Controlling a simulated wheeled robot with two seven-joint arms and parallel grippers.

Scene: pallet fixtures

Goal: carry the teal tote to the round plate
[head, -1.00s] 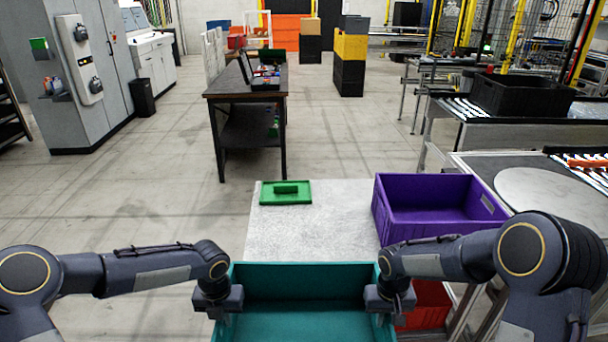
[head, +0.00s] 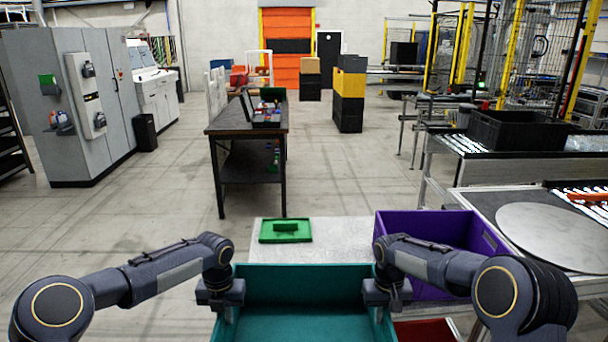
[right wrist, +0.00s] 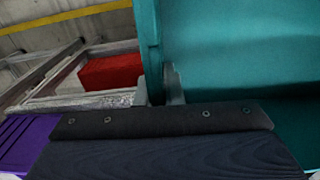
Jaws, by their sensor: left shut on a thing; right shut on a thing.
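The teal tote (head: 305,283) is at the bottom middle of the head view, in front of me; its near part is cut off by the frame. My left gripper (head: 226,306) is shut on its left wall. My right gripper (head: 380,308) is shut on its right wall. In the right wrist view the fingers (right wrist: 160,92) straddle the teal wall (right wrist: 149,40). The tote looks empty and level. The round plate (head: 553,233) is a flat grey disc on the dark conveyor-side surface at the right, apart from the tote.
A red bin (head: 425,331) is low at the right. A dark workbench (head: 247,128) stands farther back. The floor at left is open.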

